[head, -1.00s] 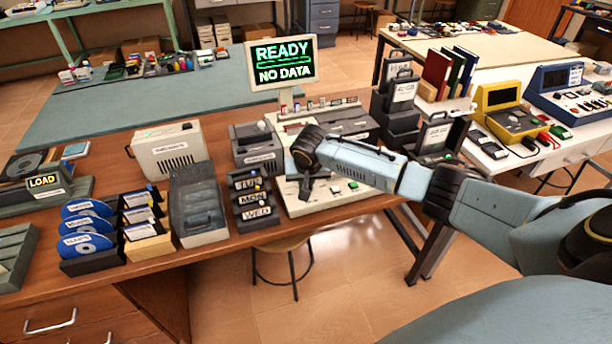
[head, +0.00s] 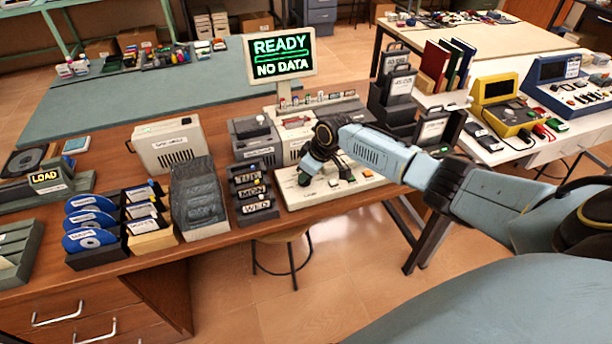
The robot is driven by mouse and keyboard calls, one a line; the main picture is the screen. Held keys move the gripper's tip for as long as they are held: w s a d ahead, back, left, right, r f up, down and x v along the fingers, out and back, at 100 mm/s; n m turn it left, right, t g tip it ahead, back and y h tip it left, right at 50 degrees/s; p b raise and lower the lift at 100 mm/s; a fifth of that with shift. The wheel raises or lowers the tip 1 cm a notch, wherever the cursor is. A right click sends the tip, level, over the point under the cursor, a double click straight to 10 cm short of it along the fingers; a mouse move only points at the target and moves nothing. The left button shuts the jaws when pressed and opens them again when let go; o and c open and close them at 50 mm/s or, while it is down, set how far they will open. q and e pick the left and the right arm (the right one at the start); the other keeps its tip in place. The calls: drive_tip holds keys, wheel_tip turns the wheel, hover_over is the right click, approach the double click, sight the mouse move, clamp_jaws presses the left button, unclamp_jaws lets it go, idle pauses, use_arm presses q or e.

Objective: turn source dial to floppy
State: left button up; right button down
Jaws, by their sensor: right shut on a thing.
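The cream control console (head: 292,200) stands at the front edge of the wooden desk, with small buttons on its sloping top. My right gripper (head: 306,178) comes down onto the left part of this panel and is shut on a small part there, apparently the source dial. The gripper and wrist cover the dial, so its pointer and markings cannot be read. My left gripper is not in view.
A rack of day-labelled cartridges (head: 254,203) stands close to the console's left. Dark file holders (head: 397,88) stand behind right, near my arm.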

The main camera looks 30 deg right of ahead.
drive_tip(key=shift+d+n+g+y+b, duration=0.1)
drive_tip(key=shift+n+g+y+b, duration=0.45)
drive_tip(key=shift+n+b, duration=0.95)
drive_tip(key=shift+n, duration=0.5)
drive_tip(key=c, duration=1.4)
unclamp_jaws()
drive_tip(key=shift+c, duration=0.2)
drive_tip(key=p+v, duration=0.2)
drive_tip(key=v, duration=1.1)
drive_tip(key=shift+s+d+r, duration=0.1)
drive_tip(key=shift+r, duration=0.05)
